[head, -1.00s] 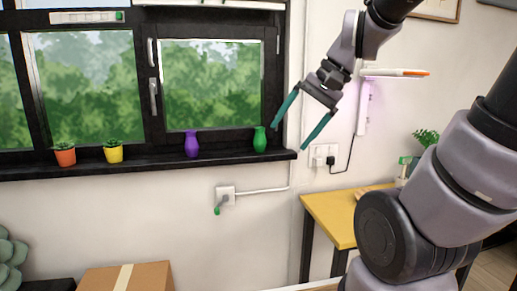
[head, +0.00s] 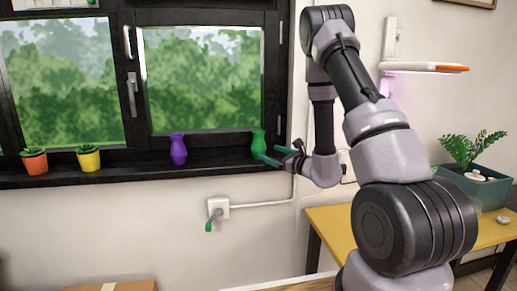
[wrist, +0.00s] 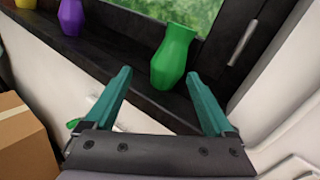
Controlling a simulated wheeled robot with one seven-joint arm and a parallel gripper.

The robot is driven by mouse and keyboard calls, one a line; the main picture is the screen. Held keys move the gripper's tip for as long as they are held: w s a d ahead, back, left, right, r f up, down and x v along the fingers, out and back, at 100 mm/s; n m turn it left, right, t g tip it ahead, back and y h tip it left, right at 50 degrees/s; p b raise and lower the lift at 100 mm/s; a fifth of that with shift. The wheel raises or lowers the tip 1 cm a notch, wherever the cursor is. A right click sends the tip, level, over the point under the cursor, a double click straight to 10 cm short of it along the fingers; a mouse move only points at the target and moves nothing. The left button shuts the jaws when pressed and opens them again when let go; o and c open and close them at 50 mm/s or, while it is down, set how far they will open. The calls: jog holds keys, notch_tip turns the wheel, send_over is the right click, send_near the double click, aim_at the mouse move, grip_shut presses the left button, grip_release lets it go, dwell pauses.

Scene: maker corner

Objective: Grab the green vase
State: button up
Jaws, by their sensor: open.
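The green vase (head: 258,144) stands upright on the dark window sill, near its right end. It also shows in the wrist view (wrist: 172,58), just beyond and between my two teal fingertips. My gripper (head: 275,157) is open and empty, in front of the vase at about sill height. In the wrist view my gripper (wrist: 160,85) has its fingers spread wide, with the vase nearer the right finger. In the head view the near finger and the vase overlap, so I cannot tell there whether they touch.
A purple vase (head: 178,149) stands left of the green one on the sill (head: 130,172). Yellow (head: 89,159) and orange (head: 35,162) plant pots are further left. The window frame is close behind.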

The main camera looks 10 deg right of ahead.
aim_at(263, 151)
jog(key=shift+m+h, duration=0.3)
jog(key=shift+h, duration=0.1)
jog(key=w, duration=0.3)
jog(key=w+a+f, duration=0.1)
jog(key=shift+w+f, duration=0.1)
jog(key=shift+w, duration=0.25)
jog(key=shift+x, duration=2.95)
jog(key=shift+d+r, duration=0.1)
jog(key=shift+r, duration=0.15)
jog(key=c, duration=1.1)
jog(key=shift+r, duration=0.2)
